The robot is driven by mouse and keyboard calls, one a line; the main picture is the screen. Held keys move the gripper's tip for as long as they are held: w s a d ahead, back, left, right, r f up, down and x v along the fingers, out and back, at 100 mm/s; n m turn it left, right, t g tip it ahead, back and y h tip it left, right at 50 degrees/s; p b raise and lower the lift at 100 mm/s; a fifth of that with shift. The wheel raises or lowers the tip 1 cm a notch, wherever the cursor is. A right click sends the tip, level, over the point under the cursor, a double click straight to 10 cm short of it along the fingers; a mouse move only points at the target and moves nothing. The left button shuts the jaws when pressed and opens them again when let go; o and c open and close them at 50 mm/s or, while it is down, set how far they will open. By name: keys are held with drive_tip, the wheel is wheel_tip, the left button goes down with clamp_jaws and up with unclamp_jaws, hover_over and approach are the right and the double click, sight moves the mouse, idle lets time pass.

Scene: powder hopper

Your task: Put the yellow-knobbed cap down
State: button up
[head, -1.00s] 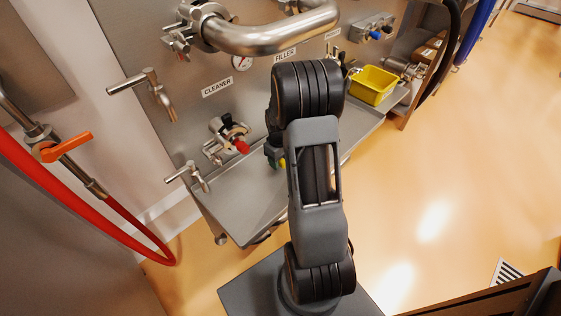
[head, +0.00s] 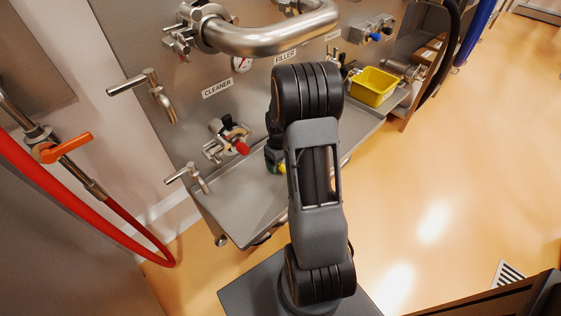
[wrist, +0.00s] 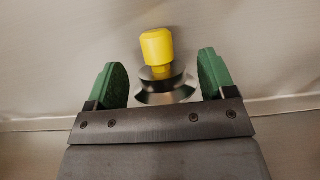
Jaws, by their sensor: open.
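The yellow-knobbed cap (wrist: 157,48) shows in the wrist view between the two green finger pads of my gripper (wrist: 163,78). It has a yellow knob on a round metal body. A gap shows between the cap and each pad, so my gripper is open around it. Grey metal lies behind the cap. In the head view only a bit of the yellow knob (head: 282,168) shows beside my arm, low over the metal shelf (head: 238,205). My arm hides most of the gripper there.
A red-knobbed fitting (head: 241,147) sits on the panel left of my gripper. A yellow bin (head: 373,86) stands at the shelf's far right end. A metal tap handle (head: 188,174) juts out at the shelf's left end. The shelf's front left part is clear.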

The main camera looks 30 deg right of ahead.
wheel_tip(320, 180, up, 7)
drive_tip(key=shift+w+r+p, duration=0.15)
drive_tip(key=shift+r+p, duration=0.05)
drive_tip(key=shift+p, duration=0.85)
